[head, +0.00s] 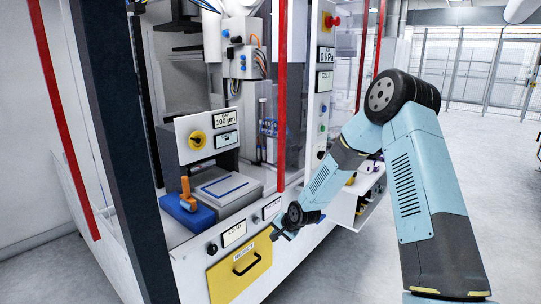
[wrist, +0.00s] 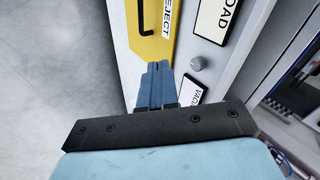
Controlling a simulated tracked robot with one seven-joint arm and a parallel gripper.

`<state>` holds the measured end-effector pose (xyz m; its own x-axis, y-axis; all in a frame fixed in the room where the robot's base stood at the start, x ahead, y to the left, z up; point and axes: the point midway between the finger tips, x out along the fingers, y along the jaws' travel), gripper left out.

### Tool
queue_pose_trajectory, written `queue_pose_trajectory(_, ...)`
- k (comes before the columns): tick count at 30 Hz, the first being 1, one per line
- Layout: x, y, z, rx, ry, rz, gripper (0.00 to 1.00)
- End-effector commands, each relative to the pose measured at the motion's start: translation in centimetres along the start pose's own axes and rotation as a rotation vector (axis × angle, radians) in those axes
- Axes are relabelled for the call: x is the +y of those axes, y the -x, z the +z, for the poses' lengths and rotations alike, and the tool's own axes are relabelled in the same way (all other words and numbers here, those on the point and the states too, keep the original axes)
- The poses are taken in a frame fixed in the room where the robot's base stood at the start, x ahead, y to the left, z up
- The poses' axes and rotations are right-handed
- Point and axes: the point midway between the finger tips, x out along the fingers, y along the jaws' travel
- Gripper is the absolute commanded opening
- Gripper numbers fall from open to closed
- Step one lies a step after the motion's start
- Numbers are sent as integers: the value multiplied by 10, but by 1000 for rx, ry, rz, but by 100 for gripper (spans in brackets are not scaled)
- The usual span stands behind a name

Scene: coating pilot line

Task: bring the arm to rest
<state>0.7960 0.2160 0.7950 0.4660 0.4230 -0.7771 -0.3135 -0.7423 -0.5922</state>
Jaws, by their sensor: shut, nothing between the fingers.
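My arm is light blue with dark joints and reaches from the right of the head view down to the machine's front panel. My gripper (head: 279,233) is in front of that panel, by the right end of the yellow REJECT drawer (head: 240,272). In the wrist view the two blue fingers of my gripper (wrist: 158,66) lie together with nothing between them. They point at the edge of the yellow drawer (wrist: 150,50). I cannot tell whether the fingertips touch the panel.
A blue block (head: 188,213) with an orange-handled tool (head: 187,192) sits on the machine's ledge beside a grey plate (head: 225,187). Red posts (head: 281,90) frame the opening. A white shelf (head: 360,190) stands behind my forearm. Open floor (head: 500,200) lies to the right.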

Motion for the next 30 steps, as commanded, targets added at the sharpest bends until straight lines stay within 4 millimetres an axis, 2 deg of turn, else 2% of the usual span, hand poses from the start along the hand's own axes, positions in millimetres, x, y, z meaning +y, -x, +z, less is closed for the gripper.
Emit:
queue_pose_trajectory(1, -4, 17, -7, 14, 32, 18, 0)
queue_pose_trajectory(6, -8, 66, -21, 42, 125, 89, 0)
queue_pose_trajectory(16, -14, 168, -36, 91, 274, 217, 0)
queue_pose_trajectory(23, -14, 240, -35, 117, 351, 297, 0)
queue_pose_trajectory(30, -11, 315, -25, 135, 413, 368, 0)
